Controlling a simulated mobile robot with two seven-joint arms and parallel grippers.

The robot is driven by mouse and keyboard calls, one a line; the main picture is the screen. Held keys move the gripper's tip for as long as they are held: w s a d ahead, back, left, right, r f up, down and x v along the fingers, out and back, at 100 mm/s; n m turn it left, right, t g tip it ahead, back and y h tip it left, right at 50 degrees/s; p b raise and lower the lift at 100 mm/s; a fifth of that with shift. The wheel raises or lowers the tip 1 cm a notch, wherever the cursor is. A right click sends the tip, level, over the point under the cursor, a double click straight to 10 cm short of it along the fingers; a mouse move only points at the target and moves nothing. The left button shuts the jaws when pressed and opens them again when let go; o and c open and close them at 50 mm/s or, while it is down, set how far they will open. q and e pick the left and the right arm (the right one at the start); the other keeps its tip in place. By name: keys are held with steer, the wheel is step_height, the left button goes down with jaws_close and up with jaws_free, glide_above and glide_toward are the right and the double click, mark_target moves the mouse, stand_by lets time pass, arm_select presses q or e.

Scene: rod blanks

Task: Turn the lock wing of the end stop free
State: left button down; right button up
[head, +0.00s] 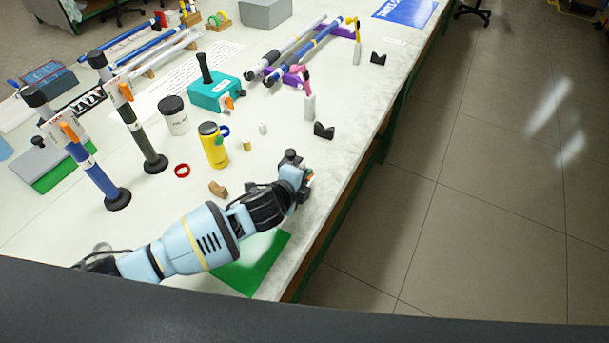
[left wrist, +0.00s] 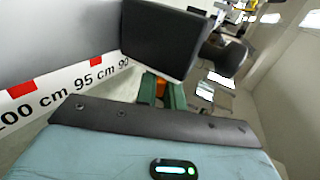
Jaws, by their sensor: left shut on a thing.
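My left gripper (head: 304,176) is low over the bench, close to its right-hand edge, and shut. A small bit of orange shows at its tip, which fits the lock wing. In the left wrist view, the orange lock wing (left wrist: 151,84) is partly hidden beside a large black block (left wrist: 168,38), which may be the end stop or part of my gripper. A white scale (left wrist: 62,92) with red marks and centimetre figures runs along the left. The jaws hide most of the end stop, and the wing's angle cannot be told. My right gripper is not in view.
A green mat (head: 250,265) lies under my left arm. A yellow canister (head: 213,147), a brown block (head: 218,189) and a black V-block (head: 324,131) stand nearby. Two upright posts with orange wings, one blue (head: 95,172), stand at the left. The floor right of the bench is clear.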

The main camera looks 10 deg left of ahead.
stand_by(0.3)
arm_select(q)
steer(key=c, duration=1.5)
jaws_free()
steer(key=shift+r, duration=0.1)
